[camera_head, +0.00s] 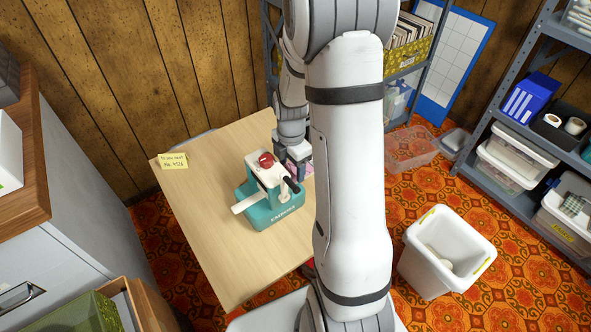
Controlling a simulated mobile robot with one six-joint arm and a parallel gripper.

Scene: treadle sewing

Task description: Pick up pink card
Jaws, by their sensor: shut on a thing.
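My gripper (293,165) is low over the wooden table, just behind a teal and white device with a red knob (270,195). It is shut on the pink card (298,172), of which only a small pink patch shows between and below the fingers. The rest of the card is hidden by the fingers, the device and my arm. I cannot tell whether the card touches the table.
A yellow note (173,161) lies at the table's (215,255) back left corner. The table's left and front are clear. A white bin (445,255) stands on the floor at right, near grey shelves (510,200). A grey cabinet (50,255) stands at left.

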